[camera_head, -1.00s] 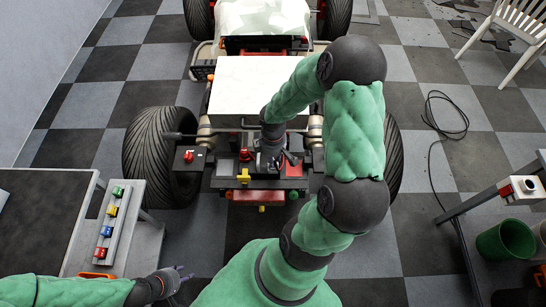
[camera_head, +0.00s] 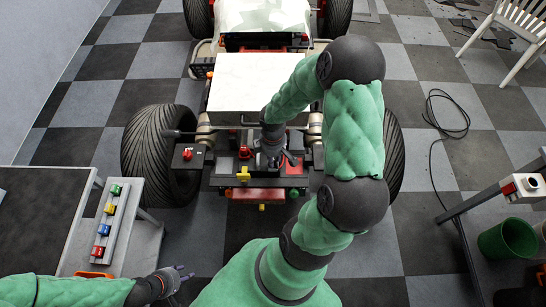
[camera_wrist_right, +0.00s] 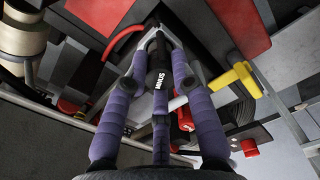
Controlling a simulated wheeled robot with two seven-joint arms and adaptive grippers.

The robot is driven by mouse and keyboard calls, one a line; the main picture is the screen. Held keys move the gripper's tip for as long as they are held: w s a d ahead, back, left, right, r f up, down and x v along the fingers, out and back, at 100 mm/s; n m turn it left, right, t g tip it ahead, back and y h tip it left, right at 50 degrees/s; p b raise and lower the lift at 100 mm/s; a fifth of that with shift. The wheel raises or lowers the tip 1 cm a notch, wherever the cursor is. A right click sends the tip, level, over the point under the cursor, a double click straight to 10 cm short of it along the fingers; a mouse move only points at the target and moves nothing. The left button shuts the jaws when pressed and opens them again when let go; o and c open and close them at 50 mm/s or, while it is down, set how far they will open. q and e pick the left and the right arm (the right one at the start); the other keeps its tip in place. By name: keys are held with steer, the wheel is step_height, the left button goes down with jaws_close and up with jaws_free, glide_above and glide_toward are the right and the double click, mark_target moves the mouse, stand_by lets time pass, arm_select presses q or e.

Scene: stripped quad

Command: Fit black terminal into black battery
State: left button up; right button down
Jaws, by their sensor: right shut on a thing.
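My right gripper (camera_head: 275,160) is over the front of the stripped quad. In the right wrist view its purple fingers (camera_wrist_right: 158,75) are shut around a black terminal (camera_wrist_right: 158,78) marked "MINUS". The terminal's far end points at dark parts with red tops. A dark block with a red top (camera_wrist_right: 238,25) lies just beyond the fingertips at the right; I cannot tell for certain that it is the black battery. Whether the terminal touches anything is unclear. My left gripper (camera_head: 180,277) is low at the left, empty, with its fingers apart.
A yellow handle (camera_head: 243,174) and a red knob (camera_head: 245,152) stand beside the right gripper; the yellow handle also shows in the wrist view (camera_wrist_right: 233,78). Tyres (camera_head: 155,155) flank the quad.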

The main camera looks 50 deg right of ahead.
steer(key=shift+f+b, duration=0.4)
steer(key=shift+f, duration=0.2)
steer(key=c, duration=1)
jaws_free()
steer(key=shift+o, duration=0.2)
steer(key=shift+r, duration=0.1)
step_height(320, 180, up, 12)
